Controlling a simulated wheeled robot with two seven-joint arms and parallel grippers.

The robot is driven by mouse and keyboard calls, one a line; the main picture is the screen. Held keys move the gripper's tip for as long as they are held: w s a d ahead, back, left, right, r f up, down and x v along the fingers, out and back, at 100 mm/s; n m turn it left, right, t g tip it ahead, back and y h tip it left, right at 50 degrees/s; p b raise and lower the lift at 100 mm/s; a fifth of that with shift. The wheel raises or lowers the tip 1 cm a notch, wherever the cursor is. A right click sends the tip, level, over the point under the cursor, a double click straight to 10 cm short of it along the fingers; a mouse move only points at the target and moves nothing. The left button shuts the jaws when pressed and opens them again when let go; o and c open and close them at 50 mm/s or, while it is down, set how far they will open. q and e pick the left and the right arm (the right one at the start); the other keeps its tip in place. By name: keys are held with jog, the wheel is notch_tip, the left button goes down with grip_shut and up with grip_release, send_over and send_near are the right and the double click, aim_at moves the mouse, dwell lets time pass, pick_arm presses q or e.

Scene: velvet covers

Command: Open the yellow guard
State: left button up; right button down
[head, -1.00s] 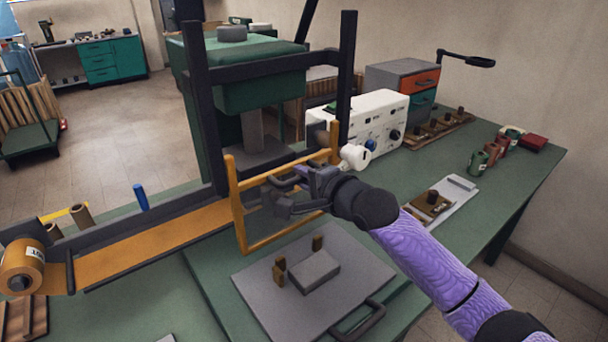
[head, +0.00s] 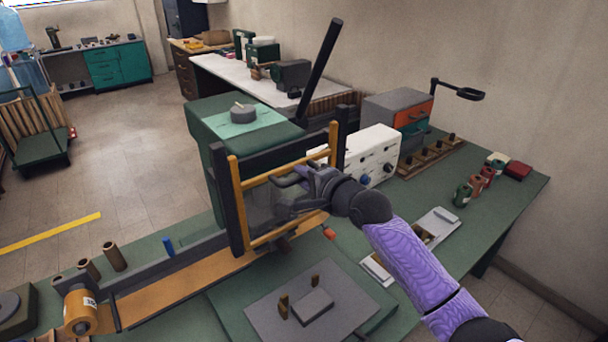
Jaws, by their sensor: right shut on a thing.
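The yellow guard (head: 238,203) is an upright yellow frame with a clear-looking panel, in front of the green press (head: 215,125) in the head view. It stands between two dark posts, its top near the tops of the posts and its lower bar above the orange strip. A dark handle (head: 291,176) is on its front. My right gripper (head: 300,190) is shut on the handle; its fingers and wrist hide part of the handle and panel. My left gripper is not in view.
A grey plate (head: 262,312) with a block and two small pegs lies in front. A white control box (head: 372,152) stands right of the guard. An orange tape roll (head: 80,312) is at left. Small canisters (head: 462,194) stand on the right side of the green bench.

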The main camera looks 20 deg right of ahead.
jog(key=c, duration=0.6)
grip_release()
jog(key=shift+c, duration=0.2)
jog(key=v, duration=1)
jog(key=shift+p, duration=0.35)
